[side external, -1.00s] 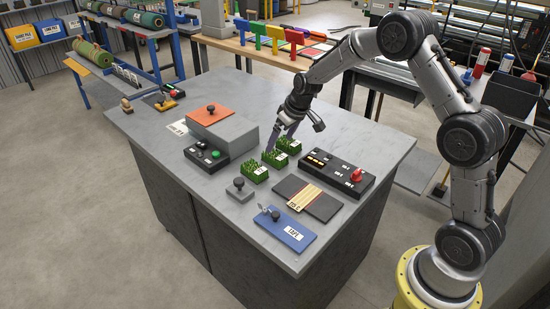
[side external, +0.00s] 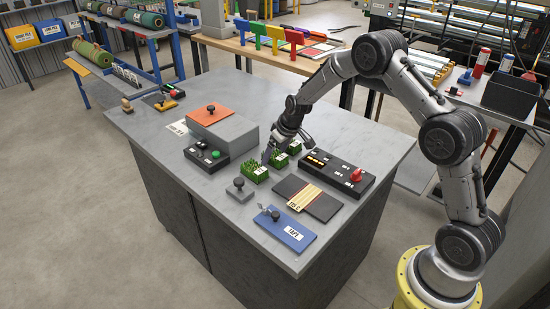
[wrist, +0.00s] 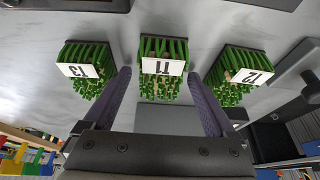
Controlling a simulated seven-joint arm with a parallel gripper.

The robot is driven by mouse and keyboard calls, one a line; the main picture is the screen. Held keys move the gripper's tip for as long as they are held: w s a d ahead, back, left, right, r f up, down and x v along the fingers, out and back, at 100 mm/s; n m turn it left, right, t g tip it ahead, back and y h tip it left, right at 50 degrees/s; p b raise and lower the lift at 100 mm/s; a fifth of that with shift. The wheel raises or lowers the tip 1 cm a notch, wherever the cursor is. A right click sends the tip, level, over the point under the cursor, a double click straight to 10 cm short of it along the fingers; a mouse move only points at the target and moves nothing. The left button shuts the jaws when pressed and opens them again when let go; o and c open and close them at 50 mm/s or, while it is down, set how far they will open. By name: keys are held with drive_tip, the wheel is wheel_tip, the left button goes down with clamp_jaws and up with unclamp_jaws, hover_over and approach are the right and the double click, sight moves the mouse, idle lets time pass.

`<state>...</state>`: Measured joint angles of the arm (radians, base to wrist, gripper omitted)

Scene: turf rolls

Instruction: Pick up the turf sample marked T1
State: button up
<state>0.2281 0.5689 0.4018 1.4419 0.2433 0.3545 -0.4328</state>
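Three small green turf samples stand in a row on the grey bench. In the wrist view the sample marked T1 (wrist: 163,82) is in the middle, its white label upside down. T3 (wrist: 90,83) is to its left and T2 (wrist: 236,83) to its right. My gripper (wrist: 160,74) is open, with one dark finger on each side of T1 and gaps still showing. In the side view my gripper (side external: 273,152) is low at the row, and the middle sample (side external: 279,160) is partly hidden by it. I cannot tell how far the fingertips are above the bench.
A black control box with a red button (side external: 356,174) stands right of the row. A grey block with an orange top (side external: 210,114) and a black box with a green button (side external: 206,156) are to the left. A blue plate (side external: 286,228) and a dark striped board (side external: 308,197) lie in front.

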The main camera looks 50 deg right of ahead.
clamp_jaws()
drive_tip(key=shift+r, duration=0.1)
